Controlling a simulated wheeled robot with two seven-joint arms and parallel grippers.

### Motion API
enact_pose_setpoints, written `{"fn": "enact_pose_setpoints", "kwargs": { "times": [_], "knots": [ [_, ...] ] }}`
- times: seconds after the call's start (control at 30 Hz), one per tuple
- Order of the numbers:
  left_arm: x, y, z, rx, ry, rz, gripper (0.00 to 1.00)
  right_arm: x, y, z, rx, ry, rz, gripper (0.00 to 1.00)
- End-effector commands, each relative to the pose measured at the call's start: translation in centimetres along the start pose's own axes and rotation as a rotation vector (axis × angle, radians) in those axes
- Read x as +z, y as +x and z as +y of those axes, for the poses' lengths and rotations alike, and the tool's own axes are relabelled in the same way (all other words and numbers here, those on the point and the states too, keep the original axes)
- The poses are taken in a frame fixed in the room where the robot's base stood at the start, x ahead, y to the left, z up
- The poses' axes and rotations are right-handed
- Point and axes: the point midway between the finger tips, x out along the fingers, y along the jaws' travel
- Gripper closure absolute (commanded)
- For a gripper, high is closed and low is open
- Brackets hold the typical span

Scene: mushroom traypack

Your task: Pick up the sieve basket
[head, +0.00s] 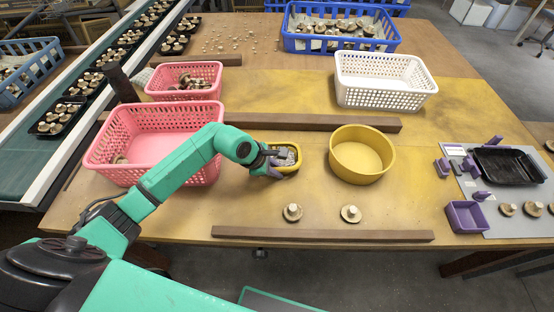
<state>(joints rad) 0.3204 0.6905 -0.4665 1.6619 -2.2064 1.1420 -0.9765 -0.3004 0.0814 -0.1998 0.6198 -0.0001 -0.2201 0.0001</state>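Several perforated baskets could be the sieve basket; I cannot tell which one is meant. A white one (385,92) stands empty at the upper right of the middle. A large pink one (120,170) at the left holds a few mushrooms at its near left. A smaller pink one (160,96) behind it holds mushrooms. My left gripper (279,162) is at a small yellow container (289,146) with something grey inside, right of the large pink basket. The gripper overlaps the container's left side, so its fingers and any grip are unclear. My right gripper is out of view.
A round yellow bowl (361,154) stands right of the small container. Wooden bars (310,122) lie behind and in front. Two mushrooms (292,212) lie near the front bar. Purple parts and a black tray (508,165) are at the right. A blue crate (342,44) stands at the back.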

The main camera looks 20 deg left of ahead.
Motion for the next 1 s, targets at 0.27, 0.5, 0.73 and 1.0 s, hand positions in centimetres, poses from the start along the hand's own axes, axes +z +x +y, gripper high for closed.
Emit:
{"fn": "enact_pose_setpoints", "kwargs": {
  "times": [0.27,0.5,0.73,1.0],
  "knots": [
    [-0.04,0.05,-0.01,0.000,-0.001,0.000,1.00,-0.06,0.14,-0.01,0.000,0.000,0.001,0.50],
    [-0.04,0.04,-0.03,0.000,-0.001,0.000,1.00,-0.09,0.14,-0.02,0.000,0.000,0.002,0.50],
    [-0.04,0.05,-0.05,-0.001,-0.001,0.000,1.00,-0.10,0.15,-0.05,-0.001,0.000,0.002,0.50],
    [-0.04,0.05,-0.06,-0.001,-0.001,0.000,1.00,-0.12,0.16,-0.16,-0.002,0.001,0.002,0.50]
  ]
}}
